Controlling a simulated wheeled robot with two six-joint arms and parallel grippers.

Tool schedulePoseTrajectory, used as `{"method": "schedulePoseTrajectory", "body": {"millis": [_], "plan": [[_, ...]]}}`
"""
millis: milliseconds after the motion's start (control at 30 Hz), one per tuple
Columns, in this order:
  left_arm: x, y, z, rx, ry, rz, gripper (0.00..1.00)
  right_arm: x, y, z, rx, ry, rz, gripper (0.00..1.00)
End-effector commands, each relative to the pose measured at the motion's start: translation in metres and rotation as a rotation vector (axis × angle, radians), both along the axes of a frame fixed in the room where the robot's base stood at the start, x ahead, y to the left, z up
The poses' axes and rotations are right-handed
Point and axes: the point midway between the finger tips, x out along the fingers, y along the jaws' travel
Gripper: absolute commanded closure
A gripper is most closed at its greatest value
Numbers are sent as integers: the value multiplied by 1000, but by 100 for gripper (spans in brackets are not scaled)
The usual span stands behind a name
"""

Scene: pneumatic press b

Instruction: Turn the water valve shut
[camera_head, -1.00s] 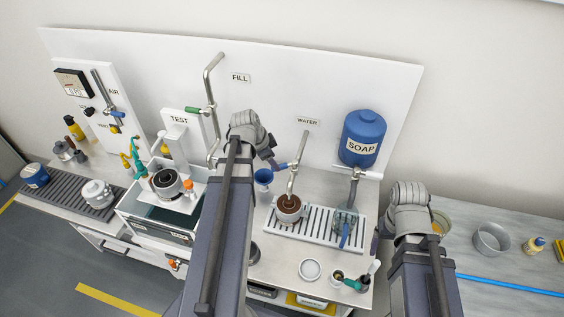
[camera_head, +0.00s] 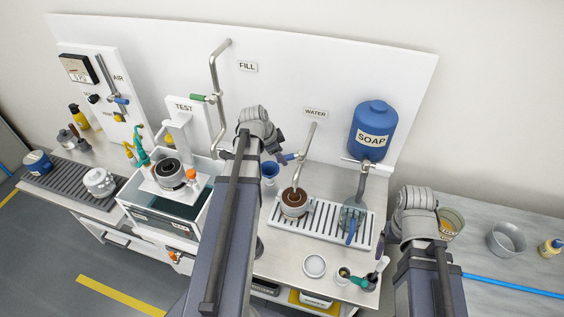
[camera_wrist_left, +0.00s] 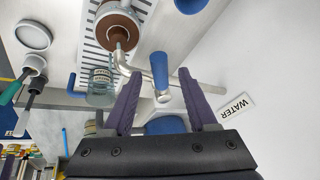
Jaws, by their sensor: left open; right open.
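The water valve's blue lever (camera_head: 289,157) sticks out to the left of the grey water pipe (camera_head: 308,140), under the WATER label (camera_head: 315,113). In the left wrist view the blue lever (camera_wrist_left: 161,72) lies across the pipe, in line with the gap between my fingers. My left gripper (camera_wrist_left: 160,84) is open and empty, its two purple fingers spread on either side of the lever's lower end; contact cannot be told. In the head view my left gripper (camera_head: 278,145) is just up and left of the lever. My right gripper (camera_head: 382,242) is open, mostly hidden behind its wrist, right of the drain rack.
A blue soap tank (camera_head: 373,130) hangs to the right, with a glass jar (camera_head: 353,217) below. A blue cup (camera_head: 269,173) is close beside my left gripper.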

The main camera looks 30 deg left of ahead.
Motion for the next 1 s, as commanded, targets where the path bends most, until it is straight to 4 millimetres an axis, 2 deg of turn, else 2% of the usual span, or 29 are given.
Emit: {"method": "schedulePoseTrajectory", "body": {"millis": [33,100,433,900,1000], "plan": [[3,-1,-10,0,0,-1,42,0,0,-10,0,0,1,20],[5,-1,-14,0,0,-1,42,0,0,-14,-1,0,3,20],[7,-2,-14,0,0,0,42,0,0,-14,-1,0,4,20],[6,-2,-14,0,0,0,95,0,0,-14,-1,0,4,20],[6,-2,-14,0,0,0,100,0,0,-14,-1,0,3,20]]}}
